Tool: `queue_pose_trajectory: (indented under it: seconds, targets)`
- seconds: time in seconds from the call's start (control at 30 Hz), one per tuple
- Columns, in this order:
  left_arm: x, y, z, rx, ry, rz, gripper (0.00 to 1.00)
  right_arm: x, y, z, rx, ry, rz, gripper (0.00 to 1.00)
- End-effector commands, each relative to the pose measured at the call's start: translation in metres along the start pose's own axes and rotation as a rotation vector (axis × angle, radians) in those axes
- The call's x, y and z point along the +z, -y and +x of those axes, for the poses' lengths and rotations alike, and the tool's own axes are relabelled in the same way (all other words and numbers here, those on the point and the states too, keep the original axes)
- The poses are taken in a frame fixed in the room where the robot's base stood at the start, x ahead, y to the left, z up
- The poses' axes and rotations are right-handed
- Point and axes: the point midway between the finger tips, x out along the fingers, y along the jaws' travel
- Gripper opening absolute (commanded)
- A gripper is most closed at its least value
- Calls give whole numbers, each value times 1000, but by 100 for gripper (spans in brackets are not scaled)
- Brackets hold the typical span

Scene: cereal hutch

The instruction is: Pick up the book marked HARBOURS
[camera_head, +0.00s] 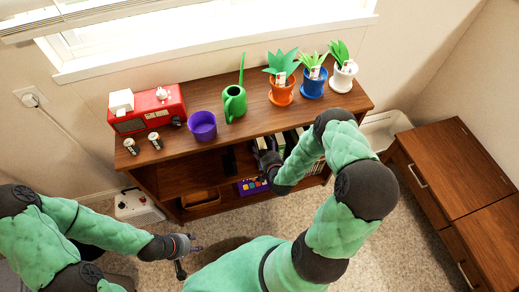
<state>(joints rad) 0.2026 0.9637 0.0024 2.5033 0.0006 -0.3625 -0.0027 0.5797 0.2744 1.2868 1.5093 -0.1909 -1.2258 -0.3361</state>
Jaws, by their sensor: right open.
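Several upright books (310,157) stand in the right part of the hutch's middle shelf, mostly hidden behind my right forearm. I cannot read any title, so I cannot tell which one is marked HARBOURS. My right gripper (264,158) is open at the shelf opening, just left of the books; I see nothing held in it. Whether it touches a book is too small to tell. My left gripper (189,258) hangs low over the carpet in front of the hutch, its fingers apart and empty, well away from the books.
The brown hutch (220,148) carries a red radio-like box (148,110), a purple pot (202,126), a green watering can (235,103) and potted plants in orange (282,92), blue (315,82) and white (343,76). A colourful box (252,186) sits low inside. A wooden cabinet (455,170) stands right.

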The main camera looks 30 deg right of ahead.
Motion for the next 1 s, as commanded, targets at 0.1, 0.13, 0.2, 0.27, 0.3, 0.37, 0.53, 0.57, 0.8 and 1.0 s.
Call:
queue_pose_trajectory:
  seconds: [0.1,0.13,0.2,0.27,0.3,0.37,0.53,0.57,0.8,1.0]
  targets:
    - [0,4,12,0,0,0,40,8,3,14,-1,1,0,76]
    - [0,5,14,0,0,0,40,9,4,18,-1,-1,0,76]
    - [-1,7,20,0,0,0,40,12,6,27,-2,-1,-1,76]
    - [-1,8,24,0,0,0,40,12,5,36,-1,-1,-1,76]
    - [-1,9,25,0,0,0,40,11,5,40,0,-1,-1,76]
    - [-1,9,26,0,0,0,40,10,5,44,0,1,0,76]
    - [-1,9,25,0,0,0,40,8,5,45,0,1,0,76]
    - [-1,9,25,0,0,0,40,8,4,45,0,1,0,76]
    - [-1,9,25,0,0,0,40,8,4,45,0,1,0,17]
    - [-1,9,25,0,0,0,40,7,4,45,1,-1,0,0]
